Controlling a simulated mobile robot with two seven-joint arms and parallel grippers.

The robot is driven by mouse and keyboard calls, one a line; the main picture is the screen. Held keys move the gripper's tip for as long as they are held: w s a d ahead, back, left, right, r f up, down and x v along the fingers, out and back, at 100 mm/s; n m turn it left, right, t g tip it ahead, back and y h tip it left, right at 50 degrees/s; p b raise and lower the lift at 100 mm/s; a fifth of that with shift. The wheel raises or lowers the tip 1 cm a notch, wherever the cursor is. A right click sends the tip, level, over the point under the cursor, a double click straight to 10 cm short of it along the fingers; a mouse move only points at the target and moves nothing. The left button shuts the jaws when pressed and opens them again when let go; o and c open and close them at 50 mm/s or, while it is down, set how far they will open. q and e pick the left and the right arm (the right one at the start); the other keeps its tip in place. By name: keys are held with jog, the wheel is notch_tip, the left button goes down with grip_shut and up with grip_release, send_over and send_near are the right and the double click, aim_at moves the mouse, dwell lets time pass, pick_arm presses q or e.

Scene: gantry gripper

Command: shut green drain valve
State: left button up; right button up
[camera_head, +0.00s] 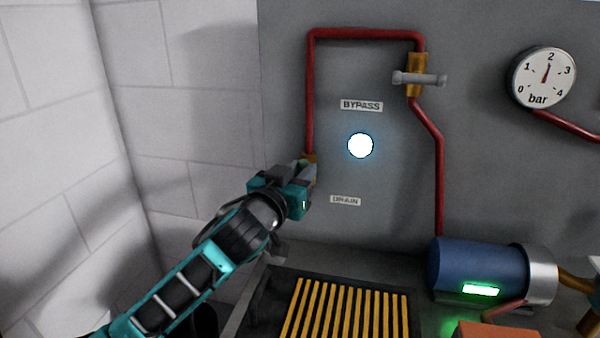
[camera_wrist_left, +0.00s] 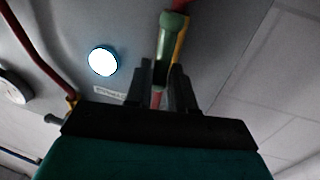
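The green drain valve handle (camera_wrist_left: 168,45) shows in the left wrist view as a bar running between and beyond my fingertips. My left gripper (camera_wrist_left: 163,75) has one finger on each side of it; whether the fingers press on it I cannot tell. In the head view my left gripper (camera_head: 306,172) is at the lower end of the left red pipe, in front of the brass valve body (camera_head: 310,160), and hides most of the valve. The DRAIN label (camera_head: 345,200) is on the panel just right and below.
The bypass valve (camera_head: 418,78) with a grey handle is at upper right, by the BYPASS label (camera_head: 361,106). A lit white disc (camera_head: 360,145) is on the panel. A gauge (camera_head: 543,77), a blue motor (camera_head: 478,268) and a yellow-slatted grate (camera_head: 345,308) are around. A wall stands left.

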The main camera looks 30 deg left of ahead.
pick_arm(q)
grip_shut()
jog(key=shift+m, duration=0.3)
jog(key=shift+w+d+f+m+g+y, duration=0.1)
jog(key=shift+d+f+m+g+y, duration=0.3)
jog(key=shift+m, duration=2.1)
jog(key=shift+w+d+f+m+g+y, duration=0.15)
jog(key=shift+d+m+g+y, duration=0.3)
jog(key=shift+m, duration=2.05)
jog(key=shift+w+d+f+m+g+y, duration=0.1)
jog(key=shift+d+f+m+g+y, duration=0.3)
jog(key=shift+m, duration=2.1)
jog(key=shift+a+y, duration=0.1)
jog(key=shift+y, duration=0.15)
